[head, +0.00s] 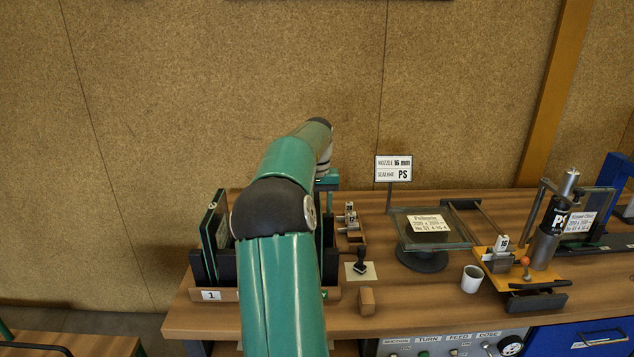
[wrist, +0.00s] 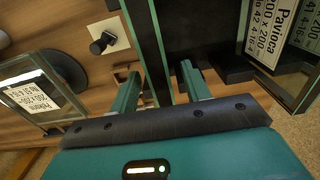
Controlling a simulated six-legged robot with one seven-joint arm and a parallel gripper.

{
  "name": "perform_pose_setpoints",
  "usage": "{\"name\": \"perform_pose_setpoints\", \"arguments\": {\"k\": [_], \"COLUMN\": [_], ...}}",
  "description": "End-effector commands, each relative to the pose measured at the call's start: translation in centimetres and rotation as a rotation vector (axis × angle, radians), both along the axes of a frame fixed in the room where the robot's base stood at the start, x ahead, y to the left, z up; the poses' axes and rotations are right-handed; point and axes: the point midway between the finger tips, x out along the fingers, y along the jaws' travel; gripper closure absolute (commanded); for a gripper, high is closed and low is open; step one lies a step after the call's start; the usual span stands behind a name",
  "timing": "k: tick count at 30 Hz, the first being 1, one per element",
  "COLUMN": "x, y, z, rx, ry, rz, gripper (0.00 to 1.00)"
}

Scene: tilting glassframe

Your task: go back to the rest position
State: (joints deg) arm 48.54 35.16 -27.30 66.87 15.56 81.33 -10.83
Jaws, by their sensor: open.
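My gripper (wrist: 158,84) is open in the wrist view, with its two green fingers apart. A dark upright pane with a pale green edge (wrist: 147,45) runs between the fingers; I cannot tell whether either finger touches it. In the head view my arm reaches forward over the rack, and my own links hide most of the gripper. The rack (head: 262,294) bears a "1" label and holds an upright glass pane (head: 215,235) at its left. A labelled pane (wrist: 267,35) also shows at the upper right of the wrist view.
Right of the rack are a black-handled stamp (head: 361,262), a wooden block (head: 367,301), a white cup (head: 471,279) and a glass sheet (head: 440,240) on a round black stand. Further right stands a clamp station with a cylinder (head: 545,245). A nozzle sign (head: 393,168) stands behind.

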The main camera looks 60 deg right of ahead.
Motion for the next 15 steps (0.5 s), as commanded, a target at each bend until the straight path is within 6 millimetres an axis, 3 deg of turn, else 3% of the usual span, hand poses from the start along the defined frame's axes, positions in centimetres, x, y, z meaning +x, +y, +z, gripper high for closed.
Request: {"name": "perform_pose_setpoints", "arguments": {"k": [9, 15], "x": [-0.1, 0.0], "y": [-0.1, 0.0], "z": [7.1, 9.4], "rx": [-0.003, -0.001], "ry": [0.0, 0.0], "rz": [0.0, 0.0], "gripper": [0.53, 0.53]}}
